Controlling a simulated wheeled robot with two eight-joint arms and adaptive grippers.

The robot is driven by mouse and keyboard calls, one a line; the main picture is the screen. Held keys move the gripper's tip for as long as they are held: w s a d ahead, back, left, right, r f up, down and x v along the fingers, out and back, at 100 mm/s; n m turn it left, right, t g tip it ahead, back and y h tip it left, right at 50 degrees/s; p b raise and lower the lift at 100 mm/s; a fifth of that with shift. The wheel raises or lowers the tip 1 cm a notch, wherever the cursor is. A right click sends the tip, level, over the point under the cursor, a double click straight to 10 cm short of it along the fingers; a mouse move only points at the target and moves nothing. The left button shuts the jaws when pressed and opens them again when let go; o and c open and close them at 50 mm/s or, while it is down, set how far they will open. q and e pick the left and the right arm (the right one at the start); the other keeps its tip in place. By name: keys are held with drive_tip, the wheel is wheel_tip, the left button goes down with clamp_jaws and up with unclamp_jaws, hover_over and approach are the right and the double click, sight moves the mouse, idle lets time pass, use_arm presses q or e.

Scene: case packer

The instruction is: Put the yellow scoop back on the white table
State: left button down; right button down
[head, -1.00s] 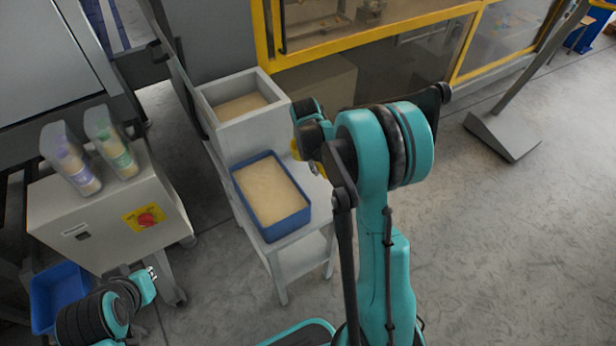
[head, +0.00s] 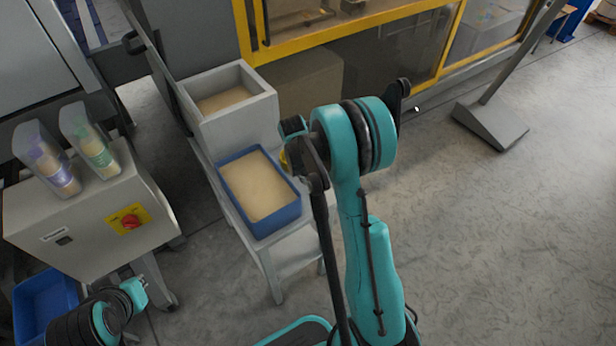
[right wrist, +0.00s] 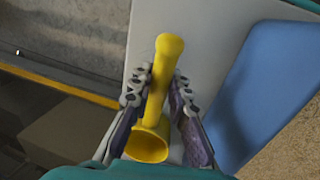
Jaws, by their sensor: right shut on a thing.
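The yellow scoop (right wrist: 165,75) is between the fingers of my right gripper (right wrist: 158,88) in the right wrist view. The gripper is shut on its handle, and the scoop's round, open end is at the bottom of that view. The white table (right wrist: 207,40) shows behind the scoop; I cannot tell whether they touch. In the head view the white table (head: 292,252) stands in the middle, and only a sliver of the scoop (head: 283,160) shows beside my right arm, which hides most of the gripper. Part of my left arm is at the lower left, its fingers not visible.
A blue tray (head: 275,225) of pale grain sits on the table, close to the right of the scoop in the wrist view. A grey-white bin (head: 245,125) stands behind it. A cabinet (head: 85,225) with two clear scoop-like containers is left. Open floor lies right.

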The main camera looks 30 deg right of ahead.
drive_tip(key=c, duration=1.4)
unclamp_jaws()
drive_tip(key=shift+f, duration=0.1)
drive_tip(key=shift+c, duration=0.2)
drive_tip(key=shift+r+p, duration=0.3)
wheel_tip(320, 180, up, 11)
drive_tip(key=a+p, duration=0.2)
drive_tip(key=p, duration=0.2)
drive_tip(key=s+a+r+t, duration=0.3)
drive_tip(key=s+a+r, duration=0.55)
drive_tip(key=r, duration=0.25)
drive_tip(key=s+a+r+m+t+y, duration=0.1)
drive_tip(key=s+a+t, duration=0.3)
drive_tip(key=s, duration=0.6)
drive_tip(key=shift+s+a+y, duration=0.2)
drive_tip(key=shift+a+y, duration=0.3)
drive_tip(key=shift+y, duration=0.1)
